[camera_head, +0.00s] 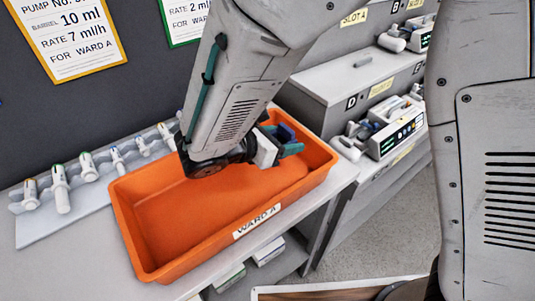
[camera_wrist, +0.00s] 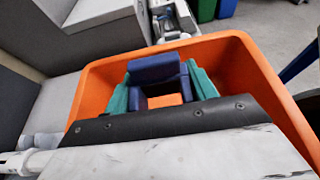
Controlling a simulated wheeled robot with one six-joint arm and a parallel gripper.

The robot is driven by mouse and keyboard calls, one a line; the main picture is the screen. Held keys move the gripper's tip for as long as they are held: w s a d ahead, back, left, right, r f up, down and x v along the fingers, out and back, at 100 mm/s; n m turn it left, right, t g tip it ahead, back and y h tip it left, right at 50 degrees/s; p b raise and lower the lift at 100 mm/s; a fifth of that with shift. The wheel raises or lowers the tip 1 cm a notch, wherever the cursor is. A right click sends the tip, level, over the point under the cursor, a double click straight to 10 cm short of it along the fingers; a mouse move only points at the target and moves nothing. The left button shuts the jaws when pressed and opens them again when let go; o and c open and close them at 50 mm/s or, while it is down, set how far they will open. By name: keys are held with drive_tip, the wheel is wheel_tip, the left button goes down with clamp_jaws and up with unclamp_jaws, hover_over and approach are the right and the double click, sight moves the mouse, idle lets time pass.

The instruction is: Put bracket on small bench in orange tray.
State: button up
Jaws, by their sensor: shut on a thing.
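My gripper (camera_head: 288,146) is shut on a dark blue bracket (camera_head: 286,131) at the far right end of the orange tray (camera_head: 150,252). In the wrist view, the teal fingers of my gripper (camera_wrist: 160,92) lie on either side of the bracket (camera_wrist: 155,69). Its frame has an opening through which orange shows. The orange tray (camera_wrist: 245,62) surrounds the bracket in that view. I cannot tell whether the bracket touches the tray floor. The tray stands on a grey bench (camera_head: 85,262) and has a "WARD A" label. My arm hides part of its back wall.
A pale rack (camera_head: 35,228) with several white syringe-like items stands left of and behind the tray. Grey stepped benches (camera_head: 325,85) with a pump (camera_head: 395,135) stand to the right. White boxes (camera_head: 268,250) lie on a shelf below. The tray's left part looks empty.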

sight(282, 164)
drive_tip(key=shift+f, duration=2.9)
drive_tip(key=shift+f, duration=0.15)
drive_tip(key=o, duration=1)
drive_tip(key=shift+o, duration=0.2)
drive_tip(key=shift+a, duration=0.1)
